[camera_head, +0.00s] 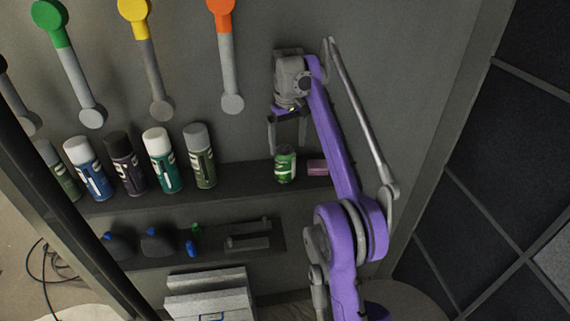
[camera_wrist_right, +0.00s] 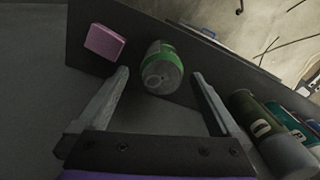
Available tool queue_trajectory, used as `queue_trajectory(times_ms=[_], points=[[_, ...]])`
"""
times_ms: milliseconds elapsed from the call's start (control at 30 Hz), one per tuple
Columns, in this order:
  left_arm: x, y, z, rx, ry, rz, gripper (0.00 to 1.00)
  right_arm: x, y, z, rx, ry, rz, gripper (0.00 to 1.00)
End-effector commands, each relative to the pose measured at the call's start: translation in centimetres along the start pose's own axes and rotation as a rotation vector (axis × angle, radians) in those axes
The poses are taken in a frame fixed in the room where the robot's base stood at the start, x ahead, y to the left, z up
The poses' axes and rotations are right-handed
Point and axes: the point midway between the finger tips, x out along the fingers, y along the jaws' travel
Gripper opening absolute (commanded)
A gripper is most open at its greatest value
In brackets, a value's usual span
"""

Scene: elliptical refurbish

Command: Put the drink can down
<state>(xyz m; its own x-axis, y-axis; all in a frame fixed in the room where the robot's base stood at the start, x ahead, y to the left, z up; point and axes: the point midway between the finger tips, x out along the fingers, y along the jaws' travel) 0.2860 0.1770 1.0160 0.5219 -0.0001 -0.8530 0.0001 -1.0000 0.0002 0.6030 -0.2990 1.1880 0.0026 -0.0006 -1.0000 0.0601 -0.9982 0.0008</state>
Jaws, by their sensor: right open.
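The drink can (camera_head: 285,166) is green with a silver top and stands upright on the dark shelf (camera_head: 240,177), near its right end. It also shows in the right wrist view (camera_wrist_right: 161,68), top towards the camera. My right gripper (camera_head: 287,148) is open just above the can. In the right wrist view its two fingers (camera_wrist_right: 160,75) are spread on either side of the can, with visible gaps. My left gripper is not in view.
A pink block (camera_head: 317,167) sits just right of the can. Several spray cans, the nearest dark green (camera_head: 199,155), stand further left on the shelf. A lower shelf (camera_head: 265,243) holds dark bottles and small items. Coloured-ended bars, one orange (camera_head: 225,55), hang above.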

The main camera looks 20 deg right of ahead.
Motion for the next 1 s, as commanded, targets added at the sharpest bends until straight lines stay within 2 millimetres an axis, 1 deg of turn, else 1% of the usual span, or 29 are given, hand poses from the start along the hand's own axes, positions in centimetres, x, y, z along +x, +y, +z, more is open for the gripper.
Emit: queue_trajectory(times_ms=[167, 300, 400, 567, 667, 767, 867, 1000], points=[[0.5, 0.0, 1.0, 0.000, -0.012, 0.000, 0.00, 1.9, 0.1, 0.0, 0.000, -0.008, -0.001, 1.00], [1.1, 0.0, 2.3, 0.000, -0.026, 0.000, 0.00, 4.4, 0.1, 0.1, 0.000, -0.009, -0.001, 1.00], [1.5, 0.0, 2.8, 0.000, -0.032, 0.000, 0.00, 5.7, 0.1, 0.0, 0.000, -0.007, -0.001, 1.00], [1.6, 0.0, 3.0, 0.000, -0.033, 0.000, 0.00, 6.5, 0.0, -0.3, 0.000, -0.004, -0.001, 1.00], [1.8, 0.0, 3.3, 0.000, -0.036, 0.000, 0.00, 7.7, -0.2, -0.6, 0.000, -0.004, -0.001, 1.00], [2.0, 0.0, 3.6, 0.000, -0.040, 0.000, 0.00, 9.2, -0.4, -1.0, 0.000, -0.005, -0.001, 1.00], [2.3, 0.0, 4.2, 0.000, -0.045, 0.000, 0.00, 10.7, -0.3, -0.8, 0.001, -0.006, -0.001, 1.00], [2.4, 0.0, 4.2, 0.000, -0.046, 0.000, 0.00, 11.0, -0.3, -0.9, 0.001, -0.004, -0.001, 1.00]])
